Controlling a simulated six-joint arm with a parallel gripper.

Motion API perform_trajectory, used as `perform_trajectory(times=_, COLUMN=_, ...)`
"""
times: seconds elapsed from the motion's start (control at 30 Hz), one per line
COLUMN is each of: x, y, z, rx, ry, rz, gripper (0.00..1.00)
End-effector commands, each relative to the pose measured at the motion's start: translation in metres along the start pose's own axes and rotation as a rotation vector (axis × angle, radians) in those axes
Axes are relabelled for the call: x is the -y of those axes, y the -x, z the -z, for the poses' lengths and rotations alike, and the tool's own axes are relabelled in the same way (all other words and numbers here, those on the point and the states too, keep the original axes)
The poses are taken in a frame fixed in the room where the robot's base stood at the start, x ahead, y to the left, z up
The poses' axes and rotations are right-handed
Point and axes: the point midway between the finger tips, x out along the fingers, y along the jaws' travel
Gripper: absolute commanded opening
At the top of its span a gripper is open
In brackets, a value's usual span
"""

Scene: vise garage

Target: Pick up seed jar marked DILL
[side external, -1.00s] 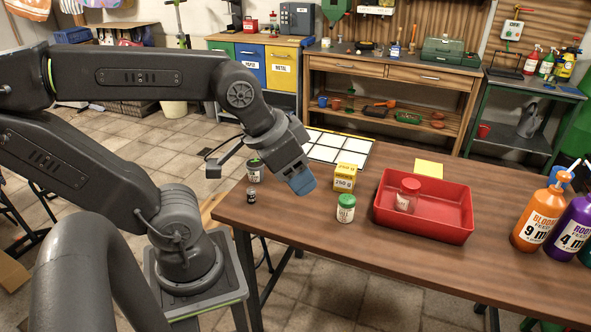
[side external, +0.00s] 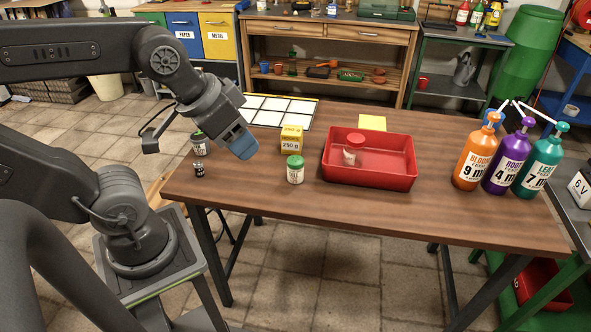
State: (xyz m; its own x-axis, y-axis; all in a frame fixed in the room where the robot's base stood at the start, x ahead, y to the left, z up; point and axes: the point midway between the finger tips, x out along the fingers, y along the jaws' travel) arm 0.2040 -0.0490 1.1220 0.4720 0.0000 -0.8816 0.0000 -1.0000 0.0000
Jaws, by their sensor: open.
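A white jar with a green lid (side external: 295,170) stands upright on the brown table, in front of a yellow box. A second green-lidded jar (side external: 199,145) stands at the table's left, partly beside my wrist. A red-lidded clear jar (side external: 353,150) stands inside the red tray (side external: 370,177). The labels are too small to read, so I cannot tell which jar says DILL. My gripper (side external: 241,146), with blue fingertips, is open and empty. It hangs above the table between the two green-lidded jars, tilted down to the right, touching neither. The gap between its fingers is hard to see from this side.
The yellow 250 g box (side external: 291,139) stands close behind the middle jar. A small dark canister (side external: 199,170) is near the left edge. A white gridded panel (side external: 278,110) lies behind. Several pump bottles (side external: 503,166) stand at right. The table front is clear.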

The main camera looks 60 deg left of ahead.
Motion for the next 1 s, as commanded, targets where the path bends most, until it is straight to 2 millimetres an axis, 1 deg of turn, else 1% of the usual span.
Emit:
perform_trajectory(times=0.17, x=0.000, y=0.000, z=0.000, rx=0.000, ry=0.000, rz=0.000, gripper=0.53)
perform_trajectory(times=0.4, x=0.000, y=0.000, z=0.000, rx=0.000, ry=0.000, rz=0.000, gripper=0.76)
perform_trajectory(times=0.43, x=0.000, y=0.000, z=0.000, rx=0.000, ry=0.000, rz=0.000, gripper=0.78)
perform_trajectory(times=0.7, x=0.002, y=-0.002, z=0.003, rx=0.003, ry=0.010, rz=0.006, gripper=0.78)
perform_trajectory(times=0.77, x=0.005, y=-0.007, z=0.008, rx=0.010, ry=0.028, rz=0.018, gripper=0.78)
perform_trajectory(times=0.87, x=0.015, y=-0.024, z=0.023, rx=0.027, ry=0.084, rz=0.050, gripper=0.78)
perform_trajectory(times=0.97, x=0.032, y=-0.050, z=0.043, rx=0.046, ry=0.165, rz=0.097, gripper=0.78)
perform_trajectory(times=1.0, x=0.040, y=-0.062, z=0.050, rx=0.053, ry=0.198, rz=0.114, gripper=0.78)
